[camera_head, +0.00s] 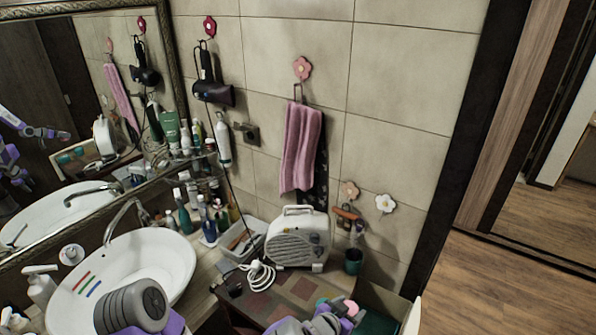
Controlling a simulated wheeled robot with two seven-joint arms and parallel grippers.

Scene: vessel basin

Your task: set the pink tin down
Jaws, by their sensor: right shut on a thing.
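My right gripper (336,314) is at the bottom edge, just right of centre, over the front of the brown patterned tabletop (285,295). It is shut on the pink tin (351,308), of which only a small pink part shows beside the fingers. The rest of the tin is hidden by the gripper. I cannot tell whether the tin touches the surface below. My left gripper is not in view.
A white fan heater (297,240) with a coiled white cable (258,275) stands at the back of the tabletop. A dark green cup (353,261) stands right of it. An open box (380,305) is at right. The white basin (150,262) with bottles behind is at left.

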